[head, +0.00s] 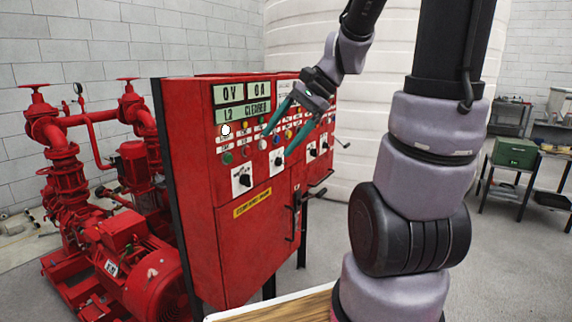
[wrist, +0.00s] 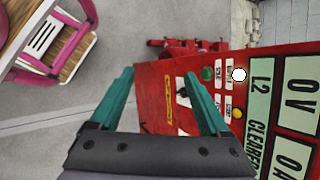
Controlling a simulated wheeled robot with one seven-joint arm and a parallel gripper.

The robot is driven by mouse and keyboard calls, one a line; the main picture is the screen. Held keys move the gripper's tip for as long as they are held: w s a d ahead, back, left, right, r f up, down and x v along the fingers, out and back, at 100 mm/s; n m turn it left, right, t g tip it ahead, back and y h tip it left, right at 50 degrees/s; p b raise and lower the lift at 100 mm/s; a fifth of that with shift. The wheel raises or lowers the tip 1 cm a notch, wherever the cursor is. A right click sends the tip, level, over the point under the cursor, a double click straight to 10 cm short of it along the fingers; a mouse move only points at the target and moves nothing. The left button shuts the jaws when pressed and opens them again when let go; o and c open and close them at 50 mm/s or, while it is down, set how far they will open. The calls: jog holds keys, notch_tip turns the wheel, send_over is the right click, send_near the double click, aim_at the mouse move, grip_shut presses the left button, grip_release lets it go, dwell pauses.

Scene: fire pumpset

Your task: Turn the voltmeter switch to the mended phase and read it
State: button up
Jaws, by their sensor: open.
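The red control panel (head: 245,215) stands left of my arm. Its displays read 0 V (head: 229,92), 0 A (head: 259,89) and L2 CLEARED (head: 242,111). Black rotary switches on white plates sit at lower left (head: 242,180) and further right (head: 277,161); their lettering is too small to tell which is the voltmeter switch. My gripper (head: 275,143) is open and empty, its teal fingers spread in front of the panel's buttons. In the wrist view the gripper (wrist: 160,74) shows both fingers, with the panel (wrist: 152,100) sideways beyond them and the 0 V display (wrist: 303,88) at right.
A white lamp (head: 226,129) is lit on the panel. Red pumps and pipes (head: 140,260) stand to the left, a large white tank (head: 390,60) behind. A green box (head: 515,152) sits on a table at right. A pink-framed chair (wrist: 50,40) shows in the wrist view.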

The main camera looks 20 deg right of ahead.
jog(key=w+d+f+m+y, duration=0.1)
jog(key=w+f+m+y, duration=0.3)
jog(key=w+m, duration=0.25)
jog(key=m+t, duration=1.2)
jog(key=m, duration=0.3)
send_near(286, 163)
jog(key=x, duration=0.9)
jog(key=shift+s+a+r, duration=0.2)
jog(key=shift+a+r, duration=0.1)
jog(key=shift+a, duration=0.15)
grip_shut()
